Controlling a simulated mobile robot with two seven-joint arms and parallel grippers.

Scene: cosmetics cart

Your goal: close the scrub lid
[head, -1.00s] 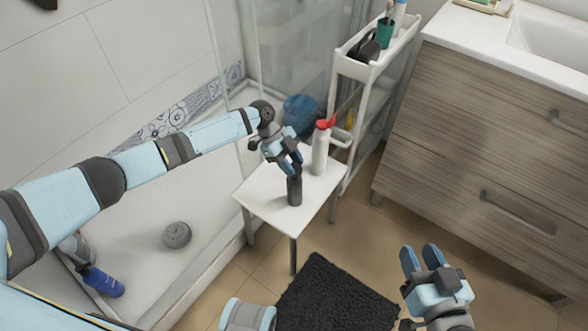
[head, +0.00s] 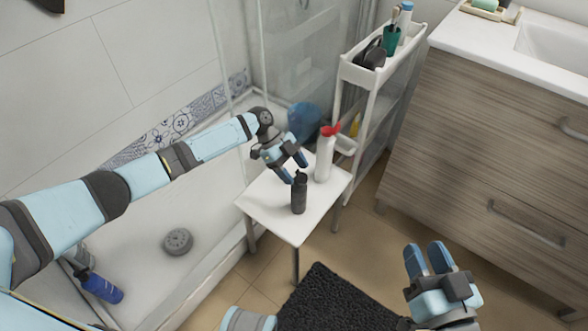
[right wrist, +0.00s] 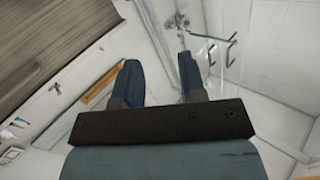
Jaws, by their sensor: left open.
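A dark grey bottle (head: 298,195), which I take to be the scrub, stands upright on a small white table (head: 273,217). Its dark top shows, but it is too small to tell how the lid sits. My left gripper (head: 293,167) is open and empty, just above and beside the bottle's top. Its fingers are spread, and I cannot tell if one touches the bottle. My right gripper (head: 426,252) is open and empty, low at the right, away from the table; its two fingers stand apart in the right wrist view (right wrist: 158,75).
A white bottle with a red top (head: 325,155) stands close behind the dark bottle. A white shelf cart (head: 357,76) and a wooden cabinet (head: 480,150) are on the right. A glass panel edge is left of the table. A black mat (head: 345,305) lies in front.

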